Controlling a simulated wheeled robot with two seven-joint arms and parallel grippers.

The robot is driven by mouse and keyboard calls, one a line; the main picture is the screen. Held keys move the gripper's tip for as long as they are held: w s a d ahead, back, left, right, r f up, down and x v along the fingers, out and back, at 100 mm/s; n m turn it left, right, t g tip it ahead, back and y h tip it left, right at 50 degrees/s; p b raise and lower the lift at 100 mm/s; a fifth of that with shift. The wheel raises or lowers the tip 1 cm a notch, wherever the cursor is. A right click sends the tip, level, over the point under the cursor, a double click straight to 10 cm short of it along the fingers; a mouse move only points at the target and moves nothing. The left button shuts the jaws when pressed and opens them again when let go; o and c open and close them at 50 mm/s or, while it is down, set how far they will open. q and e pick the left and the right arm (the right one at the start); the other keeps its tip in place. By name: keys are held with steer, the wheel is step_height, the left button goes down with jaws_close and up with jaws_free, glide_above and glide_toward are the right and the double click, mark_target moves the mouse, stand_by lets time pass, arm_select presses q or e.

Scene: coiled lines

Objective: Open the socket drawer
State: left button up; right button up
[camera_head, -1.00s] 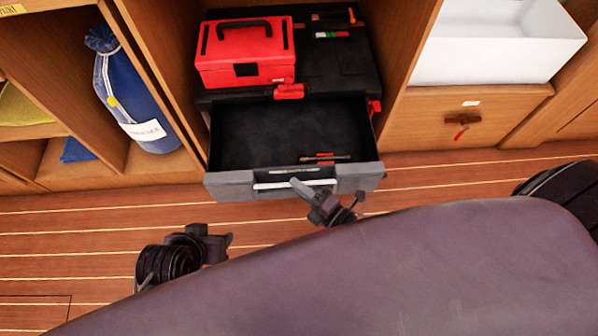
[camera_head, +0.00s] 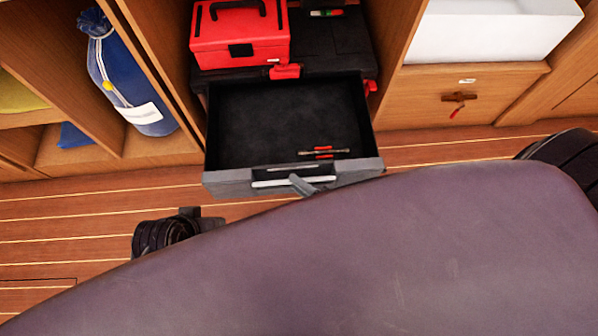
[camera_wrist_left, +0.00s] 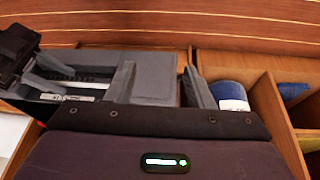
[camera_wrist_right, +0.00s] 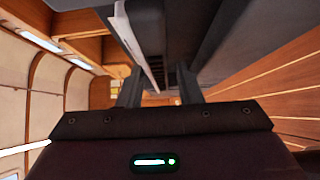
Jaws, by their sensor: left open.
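The socket drawer (camera_head: 232,181) is a wide grey-fronted drawer standing well open below the red toolbox. Its pale bar handle (camera_head: 280,182) is on the front face. A red-and-metal tool (camera_head: 323,152) lies inside near the front. My right gripper (camera_head: 303,186) is at the handle; only a finger shows in the head view. In the right wrist view its two fingers (camera_wrist_right: 161,92) stand on either side of the handle (camera_wrist_right: 138,45); contact is partly hidden. My left gripper (camera_wrist_left: 160,84) is open and empty, apart from the drawer, which shows behind it.
The red toolbox (camera_head: 240,38) sits on a black case (camera_head: 335,45) in the cabinet. A blue bag (camera_head: 130,80) stands in the left cubby. A wooden drawer (camera_head: 425,97) and white bin (camera_head: 490,38) are at right. Bare plank floor (camera_head: 60,225) lies at lower left.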

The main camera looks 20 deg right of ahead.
steer(key=shift+o, duration=0.4)
arm_select(q)
steer(key=shift+s+a+r+p, duration=0.2)
steer(key=shift+a+p, duration=0.25)
steer(key=shift+a, duration=0.15)
arm_select(e)
steer(key=v, duration=0.8)
steer(key=shift+w, duration=0.1)
arm_select(q)
steer(key=shift+d+f, duration=0.1)
steer(key=shift+d, duration=0.05)
